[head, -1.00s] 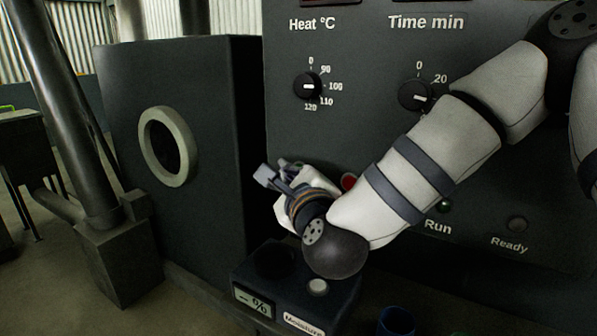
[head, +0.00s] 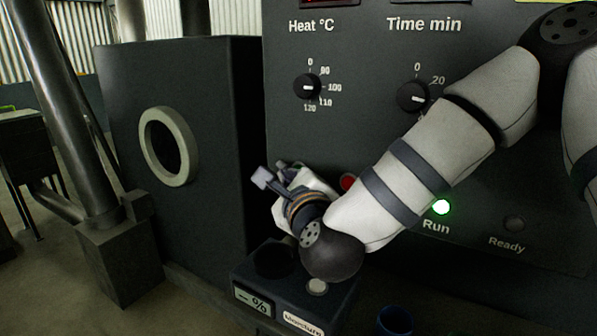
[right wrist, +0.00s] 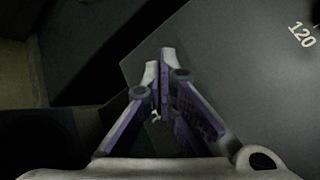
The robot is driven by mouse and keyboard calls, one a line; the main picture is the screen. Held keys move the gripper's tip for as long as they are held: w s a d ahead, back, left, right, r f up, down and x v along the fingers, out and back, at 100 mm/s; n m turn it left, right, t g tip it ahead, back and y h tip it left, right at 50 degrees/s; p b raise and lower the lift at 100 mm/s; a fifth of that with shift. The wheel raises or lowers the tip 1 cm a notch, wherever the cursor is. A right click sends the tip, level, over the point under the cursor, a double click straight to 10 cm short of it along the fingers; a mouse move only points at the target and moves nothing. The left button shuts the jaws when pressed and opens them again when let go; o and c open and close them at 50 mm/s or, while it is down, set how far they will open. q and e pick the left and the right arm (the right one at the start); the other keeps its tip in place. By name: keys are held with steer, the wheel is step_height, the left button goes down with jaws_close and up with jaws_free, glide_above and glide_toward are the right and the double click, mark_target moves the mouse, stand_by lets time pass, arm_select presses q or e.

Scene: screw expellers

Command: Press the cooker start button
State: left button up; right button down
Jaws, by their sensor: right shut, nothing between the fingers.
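The cooker's dark control panel (head: 370,55) fills the right of the head view. The green Run light (head: 441,207) is lit, and the Ready light (head: 514,223) is dark. A red button (head: 348,182) shows just beside my right gripper (head: 270,174), partly hidden by my arm. My right gripper is shut and empty at the panel's lower left. In the right wrist view its fingertips (right wrist: 168,58) are together close to the panel face (right wrist: 240,70). No start button can be made out; my gripper and arm cover part of the panel. My left gripper is not in view.
A heat knob (head: 307,87) and a time knob (head: 413,97) sit above my arm. A moisture meter (head: 255,292) lies below my wrist, with a blue cup (head: 395,321) to its right. A dark box with a round port (head: 168,146) stands at left.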

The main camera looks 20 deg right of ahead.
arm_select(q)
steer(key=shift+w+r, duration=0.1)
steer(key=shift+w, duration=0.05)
arm_select(e)
steer(key=shift+s+a, duration=0.25)
steer(key=shift+a, duration=0.05)
steer(key=shift+a, duration=0.1)
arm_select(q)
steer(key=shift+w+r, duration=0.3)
arm_select(e)
steer(key=shift+s+a, duration=0.8)
steer(key=shift+a, duration=0.15)
steer(key=shift+s+a, duration=0.75)
steer(key=shift+a, duration=0.2)
